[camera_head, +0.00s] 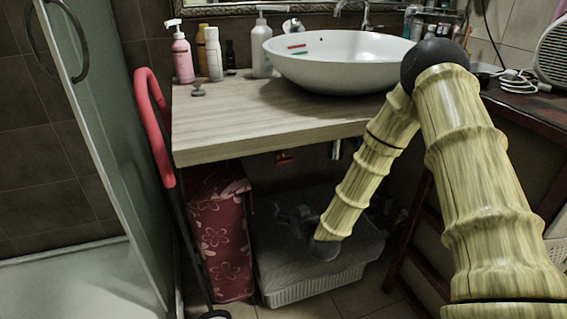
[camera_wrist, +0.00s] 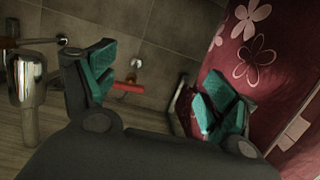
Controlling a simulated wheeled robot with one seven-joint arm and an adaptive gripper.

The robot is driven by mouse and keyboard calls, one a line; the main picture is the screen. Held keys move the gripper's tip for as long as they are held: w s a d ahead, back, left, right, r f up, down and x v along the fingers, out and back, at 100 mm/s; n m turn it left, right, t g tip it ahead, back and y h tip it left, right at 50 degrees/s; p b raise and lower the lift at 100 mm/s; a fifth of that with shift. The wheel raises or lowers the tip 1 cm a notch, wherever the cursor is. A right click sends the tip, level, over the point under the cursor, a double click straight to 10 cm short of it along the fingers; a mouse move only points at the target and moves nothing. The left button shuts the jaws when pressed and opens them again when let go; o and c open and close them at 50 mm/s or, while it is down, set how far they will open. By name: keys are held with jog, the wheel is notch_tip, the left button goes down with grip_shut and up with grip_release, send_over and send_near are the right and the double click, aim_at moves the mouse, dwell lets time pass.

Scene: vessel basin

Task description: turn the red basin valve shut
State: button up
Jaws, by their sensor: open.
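The red basin valve handle (camera_wrist: 128,87) shows in the wrist view as a short red bar on the tiled wall, below a round chrome fitting. In the head view the valve (camera_head: 284,158) is a small reddish spot under the counter. My gripper (camera_wrist: 161,82) is open, with teal pads on its dark fingers. In the wrist view the handle appears between the fingers, close to the left one. No contact is visible, and the distance to the handle is hard to judge. In the head view my arm reaches down under the counter; the gripper is hard to make out there.
The wooden counter (camera_head: 262,116) with the white basin (camera_head: 335,62) is above. A red flowered bin (camera_head: 222,240) and a light basket (camera_head: 310,287) stand below; the bin's cloth (camera_wrist: 285,60) is beside the right finger. A chrome pipe (camera_wrist: 27,85) is at left.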

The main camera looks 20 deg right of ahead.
aim_at(285, 162)
jog(key=w+d+r+t, duration=0.3)
jog(key=w+r, duration=0.2)
jog(key=r, duration=0.3)
jog(key=shift+h, duration=0.4)
jog(key=w+b, duration=0.1)
jog(key=w, duration=0.5)
jog(key=w+b, duration=0.1)
jog(key=w, duration=0.3)
jog(key=shift+w+a+f+b, duration=0.1)
jog(key=shift+a+f+b, duration=0.05)
jog(key=shift+a+b, duration=0.2)
jog(key=shift+c, duration=0.2)
jog(key=c, duration=1)
